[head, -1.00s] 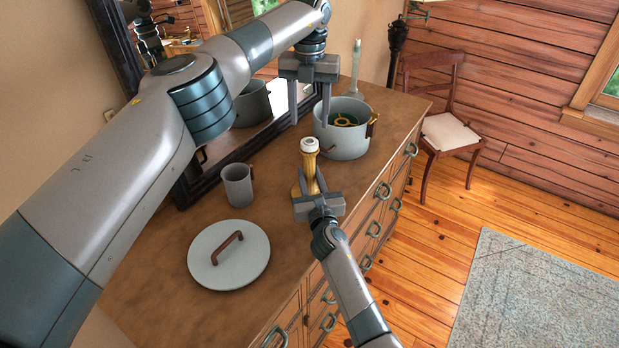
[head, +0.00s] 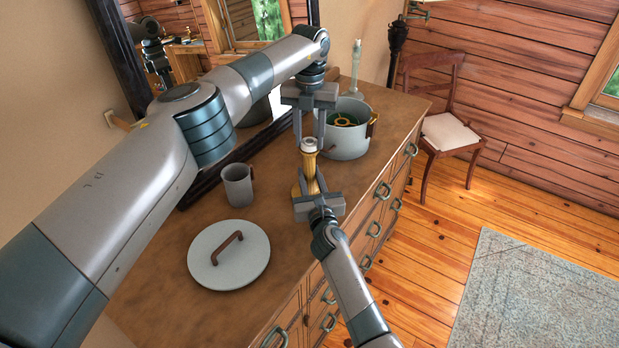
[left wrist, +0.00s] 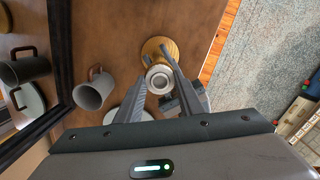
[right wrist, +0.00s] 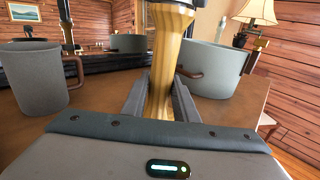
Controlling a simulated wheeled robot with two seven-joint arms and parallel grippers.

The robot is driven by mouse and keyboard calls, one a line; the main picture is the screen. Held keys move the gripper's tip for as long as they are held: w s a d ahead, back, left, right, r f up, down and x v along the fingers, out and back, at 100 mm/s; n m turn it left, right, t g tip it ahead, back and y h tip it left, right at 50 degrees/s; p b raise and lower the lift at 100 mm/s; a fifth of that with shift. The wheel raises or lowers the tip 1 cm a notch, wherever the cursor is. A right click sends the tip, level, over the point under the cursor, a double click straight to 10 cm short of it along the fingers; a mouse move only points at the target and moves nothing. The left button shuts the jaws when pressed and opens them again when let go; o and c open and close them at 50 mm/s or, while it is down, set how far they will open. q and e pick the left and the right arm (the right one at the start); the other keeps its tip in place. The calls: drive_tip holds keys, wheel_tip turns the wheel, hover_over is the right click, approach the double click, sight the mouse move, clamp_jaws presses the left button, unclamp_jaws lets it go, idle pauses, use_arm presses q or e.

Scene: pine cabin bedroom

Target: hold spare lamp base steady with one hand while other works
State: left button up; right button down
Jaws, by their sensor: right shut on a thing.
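The spare lamp base (head: 309,172) is a golden turned column with a pale socket on top, standing upright near the front edge of the dresser. My right gripper (head: 317,192) is shut on its column, low down; the right wrist view shows the golden column (right wrist: 163,70) between the fingers. My left gripper (head: 309,148) points down over the lamp base, with its fingers apart on either side of the socket. In the left wrist view the pale socket (left wrist: 160,79) shows between the fingers. I cannot tell whether either left finger touches it.
A grey pot (head: 346,142) holding green and yellow things stands behind the lamp base on the dresser (head: 170,270). A grey mug (head: 238,185) and a round lid (head: 228,270) are at left. A dark-framed mirror (head: 118,70) stands behind. The dresser's front edge is close at right.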

use_arm(q)
drive_tip(key=c, duration=0.5)
drive_tip(key=shift+c, duration=0.2)
drive_tip(key=o, duration=1.2)
wheel_tip(320, 180, up, 12)
use_arm(e)
drive_tip(key=c, duration=1.3)
unclamp_jaws()
drive_tip(key=shift+c, duration=0.2)
